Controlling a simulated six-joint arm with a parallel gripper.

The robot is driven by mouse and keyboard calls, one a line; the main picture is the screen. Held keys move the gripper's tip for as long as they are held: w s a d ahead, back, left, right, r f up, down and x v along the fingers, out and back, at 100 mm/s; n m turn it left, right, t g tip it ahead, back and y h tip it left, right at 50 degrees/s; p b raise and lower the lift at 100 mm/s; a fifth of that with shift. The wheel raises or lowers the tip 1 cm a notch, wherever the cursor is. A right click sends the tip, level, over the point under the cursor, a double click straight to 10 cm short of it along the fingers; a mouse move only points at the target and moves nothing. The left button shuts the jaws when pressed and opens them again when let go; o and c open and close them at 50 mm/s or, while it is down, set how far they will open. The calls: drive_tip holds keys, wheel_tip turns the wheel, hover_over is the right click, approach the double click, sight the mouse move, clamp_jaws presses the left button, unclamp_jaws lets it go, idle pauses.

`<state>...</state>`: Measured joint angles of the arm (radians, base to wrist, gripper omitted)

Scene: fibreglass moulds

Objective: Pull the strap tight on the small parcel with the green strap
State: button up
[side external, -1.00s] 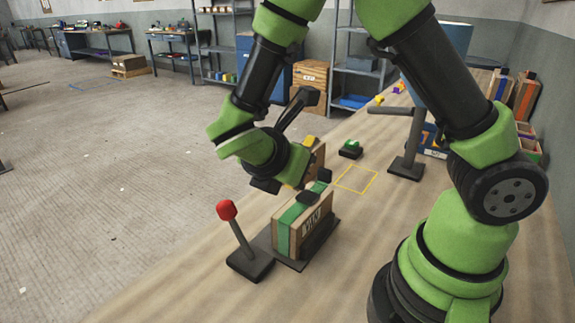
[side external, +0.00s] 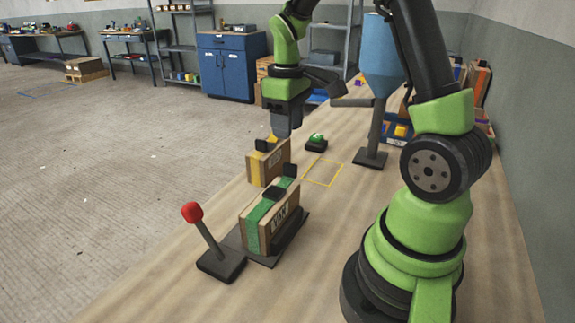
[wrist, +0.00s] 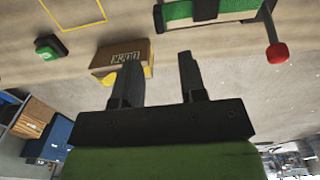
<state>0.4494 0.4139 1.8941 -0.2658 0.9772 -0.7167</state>
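The small parcel with the green strap (side external: 252,232) is a brown box standing upright on a dark base plate, with black pieces on its top. It is partly cut off at the top of the wrist view (wrist: 236,8). A lever with a red knob (side external: 192,212) stands beside it, also in the wrist view (wrist: 277,53). My gripper (side external: 283,135) points down beyond the green-strapped parcel, near a parcel with a yellow strap (side external: 264,167). In the wrist view my gripper (wrist: 158,72) has its fingers apart with nothing between them; the left finger overlaps the yellow-strapped parcel (wrist: 112,62).
A green button on a black base (side external: 316,142) and a yellow outlined square (side external: 323,173) lie beyond the parcels. A blue hopper on a stand (side external: 377,80) rises at the back right. Bins and boxes (side external: 402,130) line the wall. The tabletop inside the square is clear.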

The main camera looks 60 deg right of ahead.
sight(288, 163)
wheel_tip(288, 163, down, 10)
drive_tip(key=shift+d+r, duration=0.1)
idle(0.4)
clamp_jaws()
